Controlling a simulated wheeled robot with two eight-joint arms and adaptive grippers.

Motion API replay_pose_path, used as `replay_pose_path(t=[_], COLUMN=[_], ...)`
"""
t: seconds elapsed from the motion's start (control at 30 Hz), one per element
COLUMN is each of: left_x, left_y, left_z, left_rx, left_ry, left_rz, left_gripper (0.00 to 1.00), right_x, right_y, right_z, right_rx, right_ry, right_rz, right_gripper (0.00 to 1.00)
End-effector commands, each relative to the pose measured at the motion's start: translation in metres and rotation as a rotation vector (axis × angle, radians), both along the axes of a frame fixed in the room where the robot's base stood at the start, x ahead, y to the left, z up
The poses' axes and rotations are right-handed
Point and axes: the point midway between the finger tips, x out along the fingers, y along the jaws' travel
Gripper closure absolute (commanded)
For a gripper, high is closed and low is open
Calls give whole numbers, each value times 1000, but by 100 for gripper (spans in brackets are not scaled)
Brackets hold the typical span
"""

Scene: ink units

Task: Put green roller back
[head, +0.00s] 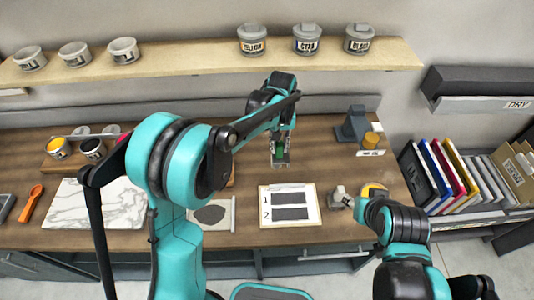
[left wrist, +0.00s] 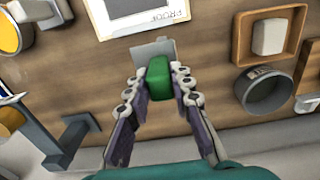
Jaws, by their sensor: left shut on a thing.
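My left gripper (head: 280,158) is above the back middle of the wooden table. In the left wrist view its two fingers (left wrist: 158,86) are shut on the green roller (left wrist: 157,76), one on each side. A flat grey plate (left wrist: 153,48) shows just beyond the green part; I cannot tell whether it belongs to the roller. In the head view the roller (head: 280,149) is a small green patch between the fingers. A grey stand (head: 352,126) with a yellow piece (head: 372,139) beside it is at the back right. My right gripper (head: 352,203) is low at the right, too small to read.
A proof sheet (head: 289,222) lies in front of my left gripper. A yellow-rimmed can (head: 374,189) is near my right gripper. The left wrist view shows a wooden tray (left wrist: 240,61) and a dark cup (left wrist: 262,98). A shelf (head: 200,62) with labelled pots runs along the wall.

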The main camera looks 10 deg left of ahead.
Motion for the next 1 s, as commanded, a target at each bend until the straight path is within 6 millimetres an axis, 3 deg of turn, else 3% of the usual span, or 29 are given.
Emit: replay_pose_path(t=[0.2,0.4,0.63,0.83,1.0], left_x=[33,54,60,59,59], left_y=[43,71,78,78,78], left_z=[-33,-54,-66,-95,-99], left_rx=[0,-1,-1,-1,-1], left_ry=[0,0,0,0,0], left_rz=[6,3,0,0,1], left_gripper=[100,100,100,100,100], right_x=[0,0,0,0,0], right_y=[0,0,0,0,0], right_z=[-4,-6,-7,-10,-10], right_rx=[0,0,0,0,0], right_ry=[0,0,0,0,0], right_rz=[0,0,0,0,0], right_gripper=[60,60,60,60,60])
